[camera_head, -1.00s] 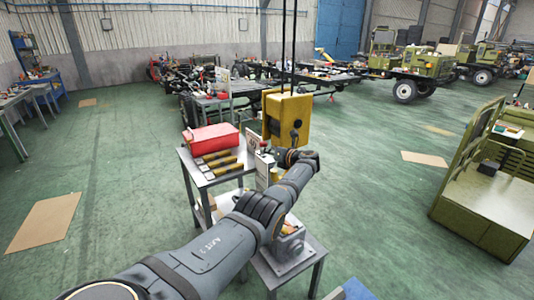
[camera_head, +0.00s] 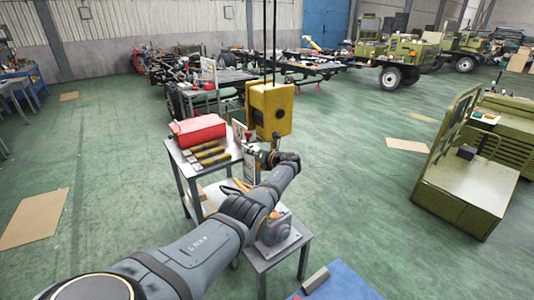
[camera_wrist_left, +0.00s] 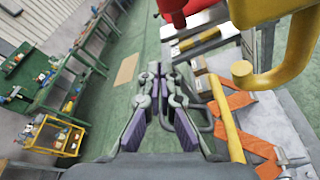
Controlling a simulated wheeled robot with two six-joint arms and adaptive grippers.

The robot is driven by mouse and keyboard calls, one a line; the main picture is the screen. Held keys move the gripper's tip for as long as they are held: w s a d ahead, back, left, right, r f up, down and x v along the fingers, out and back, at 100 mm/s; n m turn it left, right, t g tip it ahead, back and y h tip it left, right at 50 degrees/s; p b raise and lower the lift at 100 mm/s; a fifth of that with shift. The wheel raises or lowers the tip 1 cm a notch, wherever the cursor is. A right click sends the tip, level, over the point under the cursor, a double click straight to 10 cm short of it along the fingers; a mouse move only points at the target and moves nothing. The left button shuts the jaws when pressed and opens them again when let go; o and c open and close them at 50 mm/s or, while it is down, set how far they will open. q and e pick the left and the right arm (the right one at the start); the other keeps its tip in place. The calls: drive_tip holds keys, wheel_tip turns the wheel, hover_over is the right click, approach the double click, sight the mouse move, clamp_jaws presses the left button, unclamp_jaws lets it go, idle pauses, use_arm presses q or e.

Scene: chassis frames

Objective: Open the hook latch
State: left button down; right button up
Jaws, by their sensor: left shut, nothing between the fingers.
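A yellow hoist block (camera_head: 271,110) hangs on two dark lines above a metal work table. In the left wrist view its yellow hook (camera_wrist_left: 268,78) curves down and left at the upper right. The hook's latch cannot be made out. In the head view the hook is mostly hidden by my arm and gripper. My left gripper (camera_head: 256,152) is just below the block, at the end of my grey arm. In the left wrist view the gripper (camera_wrist_left: 155,72) is shut and empty, apart from the hook and to its left. My right gripper does not show.
A red box (camera_head: 198,130) and several yellow-and-dark bars lie on the table (camera_head: 172,150). A grey machine part (camera_head: 274,228) sits on a lower table. A green cab frame (camera_head: 458,185) stands at the right. Green floor around is mostly clear.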

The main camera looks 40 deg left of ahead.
use_arm(q)
drive_tip(key=w+v, duration=0.1)
drive_tip(key=v, duration=0.7)
drive_tip(key=shift+d+r, duration=0.15)
drive_tip(key=shift+d, duration=0.35)
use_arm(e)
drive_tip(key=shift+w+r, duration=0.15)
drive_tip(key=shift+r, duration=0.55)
